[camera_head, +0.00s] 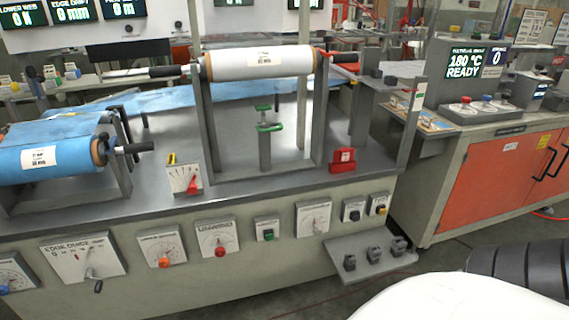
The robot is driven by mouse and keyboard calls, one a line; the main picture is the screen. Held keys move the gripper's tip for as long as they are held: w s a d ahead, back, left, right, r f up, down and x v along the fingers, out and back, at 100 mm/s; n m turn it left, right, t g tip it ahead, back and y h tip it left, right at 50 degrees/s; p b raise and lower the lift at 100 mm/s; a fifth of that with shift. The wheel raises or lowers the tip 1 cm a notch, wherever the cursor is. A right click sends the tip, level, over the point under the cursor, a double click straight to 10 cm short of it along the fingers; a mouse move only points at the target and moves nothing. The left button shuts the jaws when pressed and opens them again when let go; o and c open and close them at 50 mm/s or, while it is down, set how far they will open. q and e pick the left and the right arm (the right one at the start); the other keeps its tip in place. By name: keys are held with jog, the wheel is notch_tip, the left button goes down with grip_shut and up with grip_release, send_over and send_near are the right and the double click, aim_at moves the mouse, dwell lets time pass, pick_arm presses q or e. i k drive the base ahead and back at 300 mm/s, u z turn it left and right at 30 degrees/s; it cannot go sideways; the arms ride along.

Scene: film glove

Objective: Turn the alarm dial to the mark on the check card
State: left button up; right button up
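Several dials sit on the front panel of the grey machine. One has an orange knob (165,261), one a red knob (220,251), and another white dial plate (313,218) is farther right. Their labels are too small to read, so I cannot tell which is the alarm dial. A small white card-like plate with a fan of marks and a red pointer (184,179) stands on the machine's top near its front edge. I cannot tell whether it is the check card. Neither of my grippers is in view.
An edge guide plate (83,256) with a crank is at the panel's left. A green switch (268,233) and a yellow button (380,209) are on the right. A low shelf with black pedals (373,254) juts out below. A white roll (262,63) spans the frame above.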

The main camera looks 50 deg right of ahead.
aim_at(318, 231)
jog(key=z, duration=0.5)
jog(key=i, duration=0.95)
jog(key=z, duration=0.75)
